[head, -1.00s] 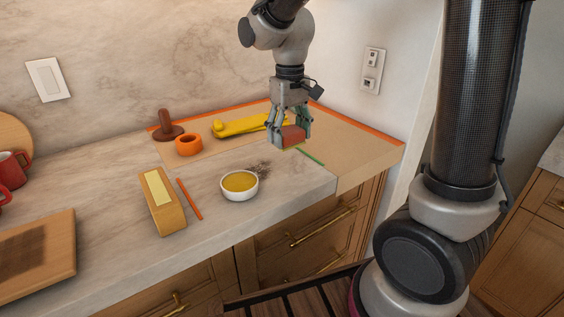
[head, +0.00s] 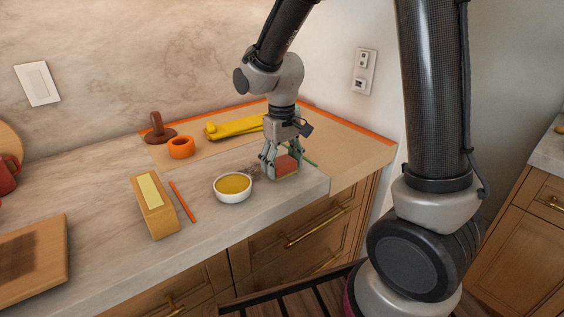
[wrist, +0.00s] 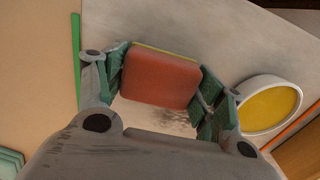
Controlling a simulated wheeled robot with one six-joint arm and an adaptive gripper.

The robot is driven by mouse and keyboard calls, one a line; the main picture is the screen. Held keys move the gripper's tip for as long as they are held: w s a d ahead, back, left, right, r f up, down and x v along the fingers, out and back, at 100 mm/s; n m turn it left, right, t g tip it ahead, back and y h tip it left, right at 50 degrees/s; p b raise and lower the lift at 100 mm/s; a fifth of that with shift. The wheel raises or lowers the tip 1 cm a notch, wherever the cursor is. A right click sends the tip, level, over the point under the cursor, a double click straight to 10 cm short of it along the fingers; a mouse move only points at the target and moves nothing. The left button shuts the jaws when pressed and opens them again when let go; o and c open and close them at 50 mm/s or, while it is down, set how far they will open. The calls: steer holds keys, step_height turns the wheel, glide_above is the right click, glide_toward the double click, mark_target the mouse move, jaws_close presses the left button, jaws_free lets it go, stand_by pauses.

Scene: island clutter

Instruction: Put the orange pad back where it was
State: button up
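The orange pad (head: 286,167) is a reddish-orange block with a yellow-green layer on its far side. My gripper (head: 279,168) is shut on it, with a green-padded finger at each side in the wrist view (wrist: 160,80). The pad is low over the front right part of the marble counter (head: 310,185), right of the white bowl. I cannot tell whether it touches the counter. A dark speckled patch (wrist: 178,118) lies on the counter beside the pad, partly hidden by my gripper in the head view.
A white bowl of yellow stuff (head: 233,187) stands close left. A green stick (wrist: 76,60) lies near my gripper.

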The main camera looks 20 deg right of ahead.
mark_target(282, 161)
steer(key=shift+o, duration=1.3)
step_height(282, 161, up, 12)
steer(key=s+d+r+m+t, duration=0.1)
steer(key=s+d+r+t, duration=0.1)
steer(key=s+d, duration=0.5)
steer(key=s+d+r+m+t, duration=0.2)
steer(key=s+d, duration=0.6)
steer(key=s, duration=0.4)
steer(key=shift+r+m, duration=0.25)
steer(key=shift+m, duration=0.05)
